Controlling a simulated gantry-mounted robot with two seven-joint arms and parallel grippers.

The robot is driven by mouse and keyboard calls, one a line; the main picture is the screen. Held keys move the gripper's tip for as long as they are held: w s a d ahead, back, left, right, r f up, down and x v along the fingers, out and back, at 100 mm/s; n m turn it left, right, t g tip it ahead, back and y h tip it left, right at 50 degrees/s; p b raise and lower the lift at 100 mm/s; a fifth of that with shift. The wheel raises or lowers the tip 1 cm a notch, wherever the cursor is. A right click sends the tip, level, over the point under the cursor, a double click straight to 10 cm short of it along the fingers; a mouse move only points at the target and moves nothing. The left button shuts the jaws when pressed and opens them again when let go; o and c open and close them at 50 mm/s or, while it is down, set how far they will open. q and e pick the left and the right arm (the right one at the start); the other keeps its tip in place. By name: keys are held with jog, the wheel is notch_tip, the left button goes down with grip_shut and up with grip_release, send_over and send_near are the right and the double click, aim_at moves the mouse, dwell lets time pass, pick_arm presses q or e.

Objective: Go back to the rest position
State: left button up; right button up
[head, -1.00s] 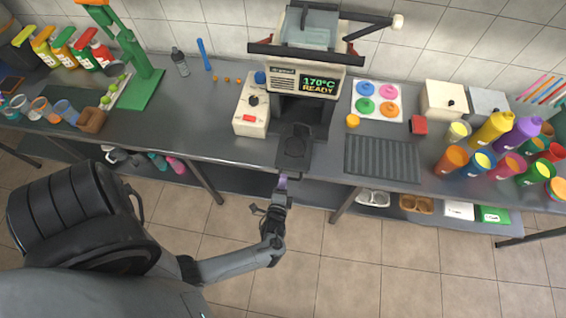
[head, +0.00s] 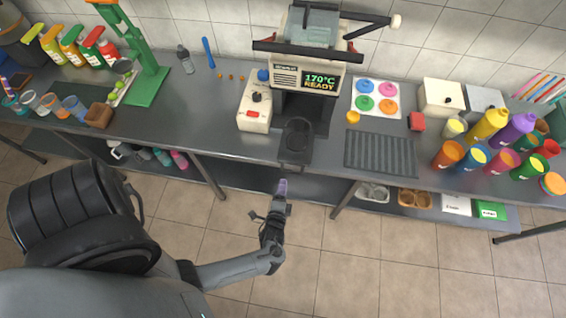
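My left gripper (head: 281,190) points up the picture, just off the front edge of the counter (head: 230,165). A small purple part shows at its tip; whether this is a fingertip or something held, and whether the fingers are open, I cannot tell. The gripper is apart from the black tray with a round plate (head: 297,138), which sits in front of the beige machine (head: 300,75). The machine's display reads "170°C READY". My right gripper is not in view.
A green press (head: 145,80) and several bottles stand at the left. A dark ridged mat (head: 381,152) lies right of the tray, with several coloured cups further right. A lower shelf (head: 240,178) runs beneath the counter. The floor (head: 330,265) around my arm is clear.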

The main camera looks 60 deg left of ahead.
pick_arm(q)
jog(key=shift+s+d+r, duration=0.15)
jog(key=shift+s+d, duration=0.35)
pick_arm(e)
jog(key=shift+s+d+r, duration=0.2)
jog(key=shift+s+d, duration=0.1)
